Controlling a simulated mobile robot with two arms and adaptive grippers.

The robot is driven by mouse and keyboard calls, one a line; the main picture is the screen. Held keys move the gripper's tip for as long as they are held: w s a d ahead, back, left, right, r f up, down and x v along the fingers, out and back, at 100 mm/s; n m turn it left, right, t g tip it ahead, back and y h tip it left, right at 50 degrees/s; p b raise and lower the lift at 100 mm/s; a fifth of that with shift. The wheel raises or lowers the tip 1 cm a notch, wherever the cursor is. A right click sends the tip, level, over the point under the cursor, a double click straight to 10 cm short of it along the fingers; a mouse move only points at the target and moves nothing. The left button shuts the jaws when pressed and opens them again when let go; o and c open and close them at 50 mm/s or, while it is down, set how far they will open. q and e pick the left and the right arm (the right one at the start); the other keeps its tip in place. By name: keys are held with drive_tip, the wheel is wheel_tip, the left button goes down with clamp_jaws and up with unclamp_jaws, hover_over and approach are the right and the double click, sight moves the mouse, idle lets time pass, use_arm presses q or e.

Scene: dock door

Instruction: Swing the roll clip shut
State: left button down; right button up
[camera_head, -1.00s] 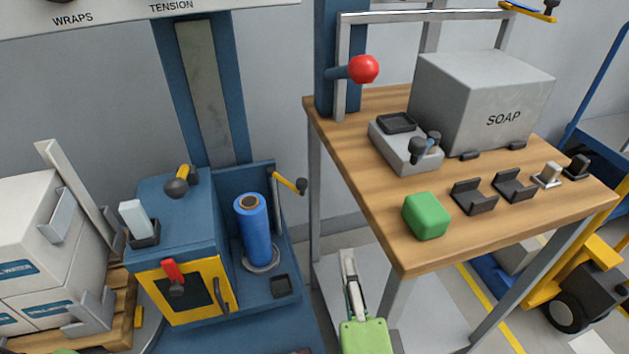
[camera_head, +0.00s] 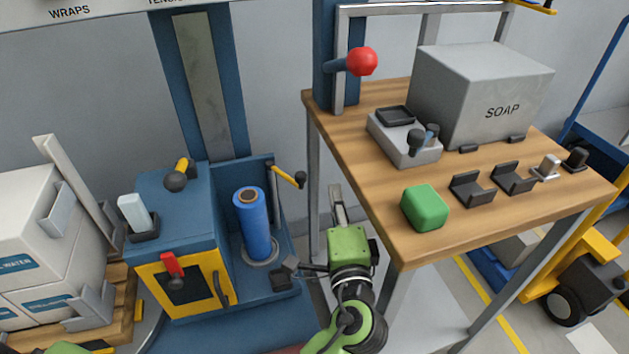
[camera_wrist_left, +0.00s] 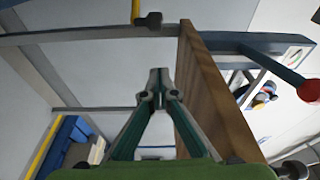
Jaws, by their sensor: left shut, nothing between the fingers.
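The roll clip (camera_head: 287,175) is a yellow arm with a dark knob. It sticks out to the right from a post beside the blue film roll (camera_head: 255,225), angled away from it. The roll stands upright in the blue carriage. My left gripper (camera_head: 337,190) is shut and empty, to the right of the clip's knob and apart from it, left of the table's edge. In the left wrist view, its closed fingertips (camera_wrist_left: 158,76) point up the picture, and a yellow bar with a dark knob (camera_wrist_left: 148,20), apparently the clip, lies beyond them. My right gripper is not in view.
The wooden table (camera_head: 350,150) stands close on the right, its edge beside my left gripper. It bears a green block (camera_head: 425,207) and a grey SOAP box (camera_head: 480,95). A red ball knob (camera_head: 362,61) juts above it. White cartons (camera_head: 40,235) stand at the left.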

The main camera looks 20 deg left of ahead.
use_arm(q)
drive_tip(key=w+a, duration=0.3)
drive_tip(key=a, duration=0.2)
drive_tip(key=shift+a, duration=0.15)
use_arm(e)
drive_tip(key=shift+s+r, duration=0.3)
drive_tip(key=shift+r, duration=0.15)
use_arm(q)
drive_tip(key=shift+f, duration=0.1)
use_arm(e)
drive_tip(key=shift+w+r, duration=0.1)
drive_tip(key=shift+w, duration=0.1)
